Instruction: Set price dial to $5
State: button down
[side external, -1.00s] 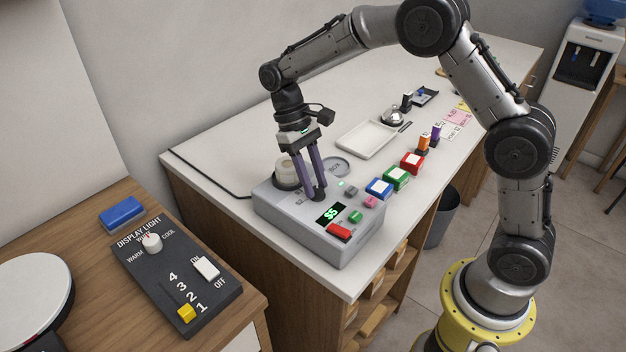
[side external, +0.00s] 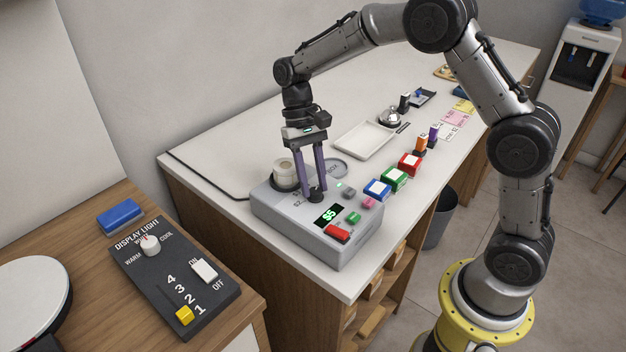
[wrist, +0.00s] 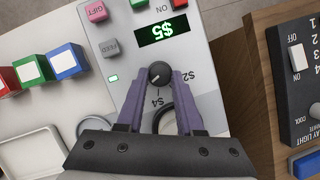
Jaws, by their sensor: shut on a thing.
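The grey price machine (side external: 283,221) sits at the near left corner of the white counter. Its small screen (side external: 328,215) reads $5 in green, and the screen also shows in the wrist view (wrist: 162,32). The black round price dial (wrist: 160,74) stands between my purple fingertips in the wrist view, with a pale pointer line on its top and printed $2 and $4 marks around it. My gripper (side external: 316,196) points down over the machine and is shut on the dial. In the side view the fingers mostly hide the dial.
A red button (side external: 338,233) and small green, pink and grey buttons sit beside the screen. Blue, green and red blocks (side external: 377,190) line the counter. A white tray (side external: 364,139) lies behind them. A wooden table with a light panel (side external: 172,265) is at left.

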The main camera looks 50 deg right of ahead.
jog(key=c, duration=0.5)
grip_release()
jog(key=shift+c, duration=0.2)
jog(key=shift+r, duration=0.1)
jog(key=v, duration=1.3)
jog(key=shift+w+r, duration=0.25)
